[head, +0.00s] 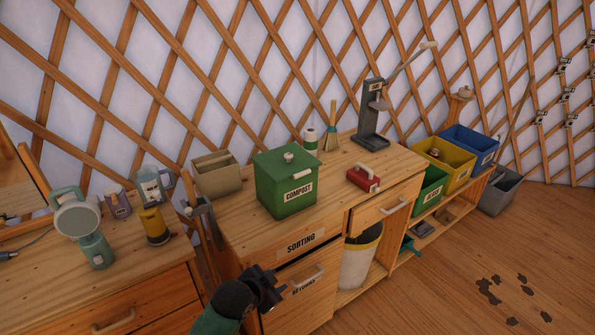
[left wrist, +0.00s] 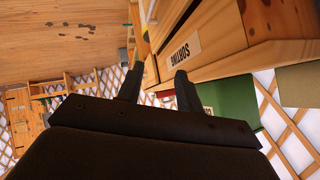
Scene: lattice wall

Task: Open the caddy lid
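The green caddy (head: 287,197) labelled COMPOST stands on the wooden sorting counter (head: 245,238). Its green lid (head: 275,167) lies flat over the top, closed, with a pale knob (head: 289,156) in the middle. My left gripper (head: 275,287) is in front of the counter, below and left of the caddy, by the RETURNS drawer front. In the left wrist view the two dark fingers of my left gripper (left wrist: 158,85) stand apart with nothing between them. Part of the green caddy (left wrist: 235,97) shows beyond them, partly hidden by a finger. My right gripper is not in view.
A tan divided box (head: 217,178) stands left of the caddy, and a red object (head: 363,179) lies to its right. A grey stand (head: 371,120) is farther back. The RETURNS drawer handle (head: 307,279) juts out beside my left gripper.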

